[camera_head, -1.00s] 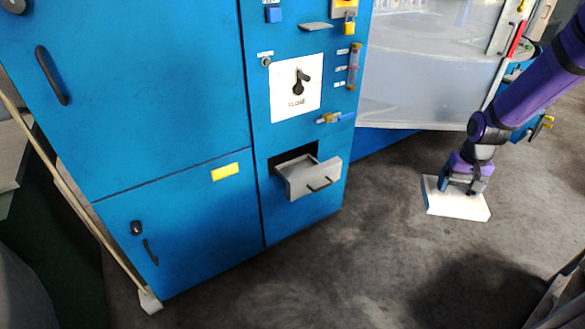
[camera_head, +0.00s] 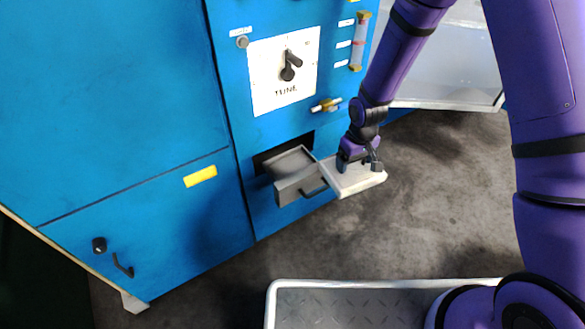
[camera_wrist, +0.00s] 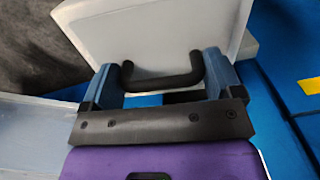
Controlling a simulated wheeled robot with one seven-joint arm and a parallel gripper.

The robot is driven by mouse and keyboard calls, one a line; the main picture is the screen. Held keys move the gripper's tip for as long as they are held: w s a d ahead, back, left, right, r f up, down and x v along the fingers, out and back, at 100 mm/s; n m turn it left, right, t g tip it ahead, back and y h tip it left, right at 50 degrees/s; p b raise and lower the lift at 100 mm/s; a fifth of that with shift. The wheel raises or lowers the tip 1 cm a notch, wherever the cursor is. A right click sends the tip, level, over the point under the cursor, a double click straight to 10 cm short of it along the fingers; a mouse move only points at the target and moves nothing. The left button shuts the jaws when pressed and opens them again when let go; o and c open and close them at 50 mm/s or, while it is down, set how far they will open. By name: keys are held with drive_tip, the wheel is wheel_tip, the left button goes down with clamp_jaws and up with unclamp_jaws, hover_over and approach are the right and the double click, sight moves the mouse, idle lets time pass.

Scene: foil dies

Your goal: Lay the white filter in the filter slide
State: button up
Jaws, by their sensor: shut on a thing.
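The white filter (camera_head: 352,184), a flat pale slab, hangs roughly level from my gripper (camera_head: 358,163), which is shut on it. In the head view its left edge is close beside the front of the filter slide (camera_head: 290,193); whether they touch I cannot tell. In the wrist view my gripper's two blue fingers (camera_wrist: 158,82) flank a dark bar handle on a pale panel; I cannot tell surely whether that is filter or slide.
The blue cabinet (camera_head: 120,100) stands close behind and left, with a dial plate (camera_head: 284,72) and a brass valve (camera_head: 326,104) above the slide. A pale clear panel (camera_head: 465,60) stands at the back right. Dark floor (camera_head: 440,200) is clear to the right.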

sight(330, 164)
drive_tip(key=shift+n, duration=0.8)
drive_tip(key=s+a+f, duration=0.2)
drive_tip(key=s+a, duration=0.1)
drive_tip(key=shift+a+f, duration=0.2)
drive_tip(key=shift+w+a+f, duration=0.15)
drive_tip(key=shift+a, duration=0.05)
drive_tip(key=w+a+t, duration=0.1)
drive_tip(key=w+a+f+t+y, duration=0.1)
drive_tip(key=w, duration=0.1)
drive_tip(key=w+a+t+y, duration=0.1)
drive_tip(key=shift+w+f, duration=0.15)
drive_tip(key=shift+f, duration=0.25)
drive_tip(key=w+a, duration=0.8)
drive_tip(key=w, duration=0.5)
drive_tip(key=shift+s+x, duration=0.15)
drive_tip(key=shift+x, duration=2.65)
drive_tip(key=shift+s+x, duration=0.15)
drive_tip(key=shift+x, duration=2.65)
drive_tip(key=g+h, duration=0.1)
drive_tip(key=w+a+g+h, duration=0.1)
drive_tip(key=g, duration=0.1)
drive_tip(key=shift+a, duration=0.1)
drive_tip(key=shift+w+f, duration=0.1)
drive_tip(key=shift+f, duration=1)
drive_tip(key=shift+f, duration=0.1)
drive_tip(key=shift+f, duration=0.35)
